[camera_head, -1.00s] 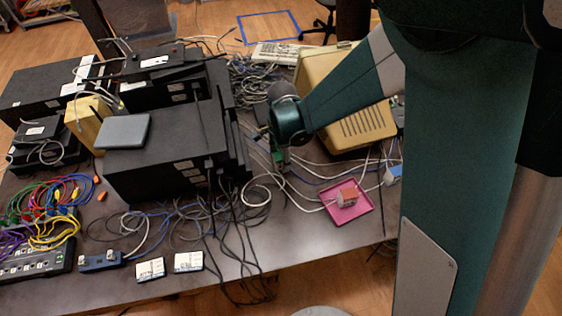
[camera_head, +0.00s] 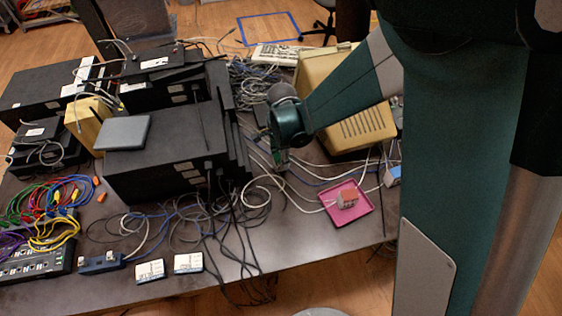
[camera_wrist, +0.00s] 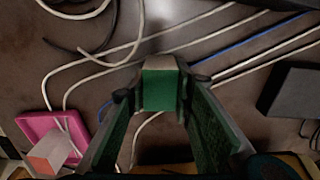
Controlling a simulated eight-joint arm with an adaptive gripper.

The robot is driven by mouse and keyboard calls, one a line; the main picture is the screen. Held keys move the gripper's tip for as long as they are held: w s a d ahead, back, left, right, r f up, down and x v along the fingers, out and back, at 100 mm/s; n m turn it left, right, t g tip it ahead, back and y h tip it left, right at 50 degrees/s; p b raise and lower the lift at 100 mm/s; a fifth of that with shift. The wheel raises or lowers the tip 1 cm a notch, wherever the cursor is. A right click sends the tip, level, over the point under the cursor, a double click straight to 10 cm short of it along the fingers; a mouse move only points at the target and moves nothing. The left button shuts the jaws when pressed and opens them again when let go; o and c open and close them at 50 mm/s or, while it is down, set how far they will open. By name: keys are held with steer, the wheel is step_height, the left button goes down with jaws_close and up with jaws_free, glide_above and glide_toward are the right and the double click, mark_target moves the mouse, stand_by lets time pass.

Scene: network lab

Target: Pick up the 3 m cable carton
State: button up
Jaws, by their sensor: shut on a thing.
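A small carton (camera_wrist: 160,88) with a green face and a pale top sits between my fingertips in the wrist view. My gripper (camera_wrist: 158,98) is shut on it, with one finger on each side. The label is too small to read, so I cannot tell its length marking. In the head view my gripper (camera_head: 280,158) is over the table, right of the black stacked units, and the carton is mostly hidden there. I cannot tell whether the carton touches the table.
A pink tray (camera_head: 362,212) holds a red-and-white carton (camera_head: 347,198). A blue-and-white carton (camera_head: 392,176) is at the right. Black units (camera_head: 165,165) stand left of my gripper, a beige monitor (camera_head: 360,130) right. Loose cables (camera_head: 262,190) cross the table. Two white boxes (camera_head: 150,270) (camera_head: 188,262) lie in front.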

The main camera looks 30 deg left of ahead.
steer(key=shift+r+p, duration=0.9)
steer(key=shift+r, duration=4.1)
